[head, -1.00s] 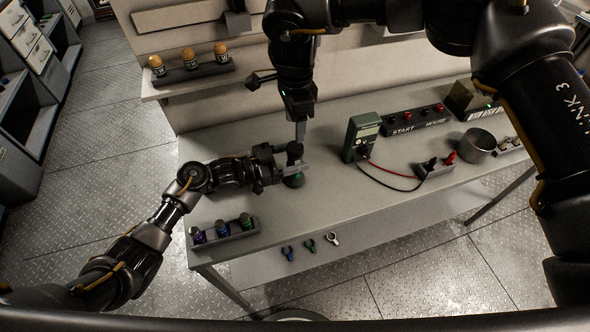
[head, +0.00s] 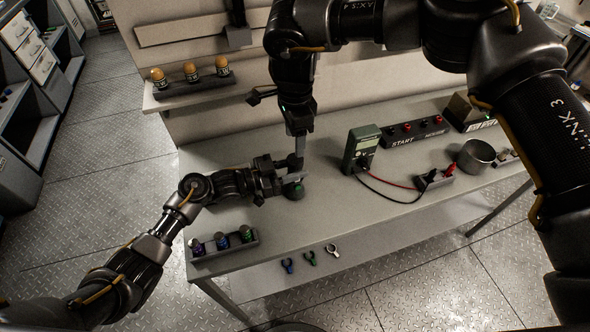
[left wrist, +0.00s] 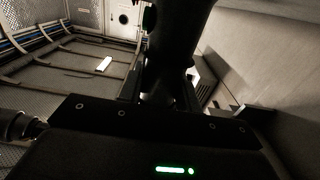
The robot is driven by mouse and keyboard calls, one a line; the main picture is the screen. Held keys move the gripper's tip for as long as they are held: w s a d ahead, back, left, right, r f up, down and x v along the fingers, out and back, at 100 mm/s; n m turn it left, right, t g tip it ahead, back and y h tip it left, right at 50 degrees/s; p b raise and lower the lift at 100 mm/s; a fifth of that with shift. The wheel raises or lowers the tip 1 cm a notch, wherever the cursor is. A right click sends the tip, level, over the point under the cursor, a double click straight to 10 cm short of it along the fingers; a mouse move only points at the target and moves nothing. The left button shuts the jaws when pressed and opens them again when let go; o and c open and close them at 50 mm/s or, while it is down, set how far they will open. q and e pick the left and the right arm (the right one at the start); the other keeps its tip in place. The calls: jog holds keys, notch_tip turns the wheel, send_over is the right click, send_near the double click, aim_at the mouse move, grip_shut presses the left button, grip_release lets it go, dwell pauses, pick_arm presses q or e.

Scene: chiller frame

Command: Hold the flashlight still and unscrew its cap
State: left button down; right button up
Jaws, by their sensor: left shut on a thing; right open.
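My left gripper (head: 290,180) is shut on the flashlight (head: 292,161), a dark, upright body above the grey bench (head: 235,170). In the left wrist view a dark upright shape (left wrist: 176,45) rises from between my jaws and appears to be the flashlight. A round dark green part (head: 294,192) shows just below the left jaws; I cannot tell whether it belongs to the flashlight. My right gripper (head: 298,154) points straight down over the flashlight's top and is open. Its fingers overlap the top in view, so the cap is mostly hidden and contact is unclear.
A green meter (head: 360,147) with red and black leads stands to the right. Beyond it are a START box (head: 415,133) and a metal pot (head: 476,156). A rack of small jars (head: 224,243) sits at the front left corner. A shelf with orange-topped pieces (head: 192,80) is behind.

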aim_at(295, 159)
jog(key=shift+s+a+f+y, duration=0.3)
jog(key=shift+s+a+f, duration=0.05)
jog(key=shift+s+a, duration=0.15)
jog(key=m, duration=0.4)
jog(key=shift+a, duration=0.15)
jog(key=m, duration=1)
jog(key=shift+r+m, duration=0.1)
jog(key=shift+m, duration=0.2)
jog(key=m, duration=0.7)
jog(key=shift+w+m, duration=0.1)
jog(key=shift+m, duration=0.2)
jog(key=m, duration=0.7)
jog(key=shift+w+r+m, duration=0.1)
jog(key=shift+r+m, duration=0.1)
jog(key=shift+m, duration=0.1)
jog(key=m, duration=0.5)
jog(key=shift+w+d+r, duration=0.1)
jog(key=shift+d+r, duration=0.05)
jog(key=shift+d, duration=0.1)
jog(key=m, duration=0.5)
jog(key=shift+w+d+r, duration=0.1)
jog(key=shift+w+d, duration=0.05)
jog(key=shift+d, duration=0.05)
jog(key=m, duration=0.4)
jog(key=shift+w+d, duration=0.1)
jog(key=shift+d, duration=0.05)
jog(key=m, duration=0.5)
jog(key=shift+d+m, duration=0.1)
jog(key=shift+m, duration=0.3)
jog(key=shift+f, duration=4)
